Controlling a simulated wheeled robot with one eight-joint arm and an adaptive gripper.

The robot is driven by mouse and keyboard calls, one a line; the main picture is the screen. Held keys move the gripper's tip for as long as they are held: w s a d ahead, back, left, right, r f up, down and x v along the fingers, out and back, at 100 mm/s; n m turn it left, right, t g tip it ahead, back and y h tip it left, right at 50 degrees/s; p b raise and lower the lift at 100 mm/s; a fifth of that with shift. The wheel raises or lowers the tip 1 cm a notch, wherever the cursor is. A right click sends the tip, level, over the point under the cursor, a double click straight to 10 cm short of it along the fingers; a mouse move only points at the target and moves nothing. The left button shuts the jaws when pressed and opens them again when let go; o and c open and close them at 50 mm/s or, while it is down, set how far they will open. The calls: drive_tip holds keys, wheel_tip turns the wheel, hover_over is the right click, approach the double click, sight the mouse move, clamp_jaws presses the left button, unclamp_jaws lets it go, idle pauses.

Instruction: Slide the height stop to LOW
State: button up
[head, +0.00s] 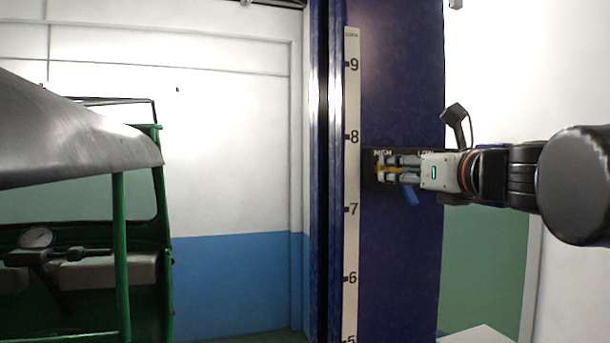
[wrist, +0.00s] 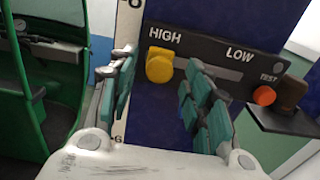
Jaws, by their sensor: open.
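The height stop (wrist: 159,66) is a yellow knob at the HIGH end of a slot in a dark panel (wrist: 190,42). The slot runs right towards the LOW label. My gripper (wrist: 162,60) is open, with one green-padded finger left of the knob and the other right of it. The knob shows in the gap between the fingertips, and I see no finger touching it. In the head view my gripper (head: 398,170) is at the panel, reaching in from the right and covering much of the slot. A bit of yellow (head: 380,168) shows at its tips.
An orange TEST button (wrist: 264,95) sits right of the slot. The panel is on a dark blue lift column (head: 400,80) with a numbered scale (head: 351,180) on its left. A green rickshaw (head: 120,230) stands at left, apart from the arm.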

sight(397, 168)
drive_tip(key=shift+p+x, duration=0.35)
drive_tip(key=shift+x, duration=1.55)
drive_tip(key=shift+d, duration=0.15)
clamp_jaws()
